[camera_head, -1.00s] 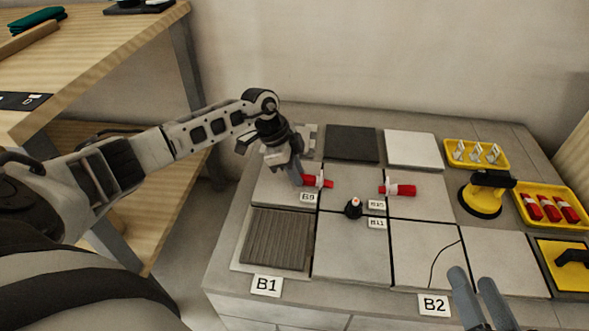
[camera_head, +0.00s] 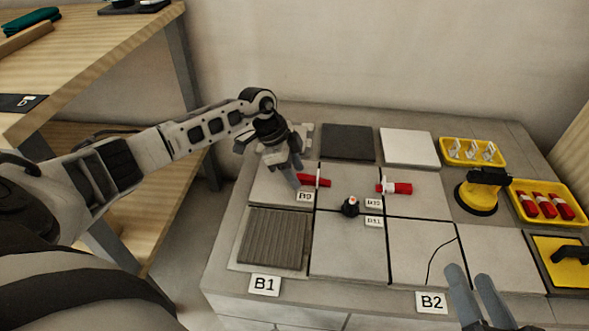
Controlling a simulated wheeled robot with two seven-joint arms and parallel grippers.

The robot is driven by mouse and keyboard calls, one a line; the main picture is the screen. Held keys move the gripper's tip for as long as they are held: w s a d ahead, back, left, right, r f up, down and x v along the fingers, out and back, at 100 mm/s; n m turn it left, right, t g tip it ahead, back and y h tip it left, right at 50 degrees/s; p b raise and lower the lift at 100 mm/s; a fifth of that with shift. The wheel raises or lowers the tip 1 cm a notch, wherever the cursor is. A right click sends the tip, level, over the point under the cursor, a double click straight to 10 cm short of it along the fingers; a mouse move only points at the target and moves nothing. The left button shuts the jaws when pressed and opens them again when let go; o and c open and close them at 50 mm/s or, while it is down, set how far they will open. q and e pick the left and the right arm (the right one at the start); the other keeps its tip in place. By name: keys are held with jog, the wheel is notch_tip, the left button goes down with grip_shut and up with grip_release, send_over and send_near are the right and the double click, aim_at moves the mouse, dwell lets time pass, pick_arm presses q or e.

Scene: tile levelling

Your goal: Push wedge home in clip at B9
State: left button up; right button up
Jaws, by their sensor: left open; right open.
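The red wedge (camera_head: 308,181) at B9 lies in its thin white clip (camera_head: 318,173), at the seam between two grey tiles. Red shows on both sides of the clip; how deeply it is seated is too small to tell. The B9 label (camera_head: 305,196) is just in front. My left gripper (camera_head: 294,182) is open, pointing down over the left tile, with its fingers at the wedge's left end. I cannot tell whether they touch it. My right gripper (camera_head: 481,290) is open and empty at the front edge, near the B2 label (camera_head: 431,301).
Another red wedge (camera_head: 402,188) and a black knob (camera_head: 350,207) sit on the tile seams to the right. A yellow suction lifter (camera_head: 478,199), a tray of clips (camera_head: 473,152) and a tray of red wedges (camera_head: 545,205) are at the right. A ribbed tile (camera_head: 275,239) is front left.

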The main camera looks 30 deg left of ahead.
pick_arm(q)
jog(key=p+v, duration=0.5)
jog(key=v, duration=1.1)
pick_arm(e)
notch_tip(320, 180, down, 7)
jog(key=d+n+g+h, duration=0.1)
jog(key=d+g+h, duration=0.1)
jog(key=h, duration=0.1)
jog(key=shift+s+d+n+g, duration=0.15)
jog(key=shift+d+n+g, duration=0.05)
jog(key=shift+n+g, duration=0.2)
pick_arm(q)
jog(key=shift+d+r+p, duration=0.1)
jog(key=shift+r+p, duration=0.05)
jog(key=shift+p, duration=0.2)
pick_arm(e)
jog(key=shift+r, duration=0.1)
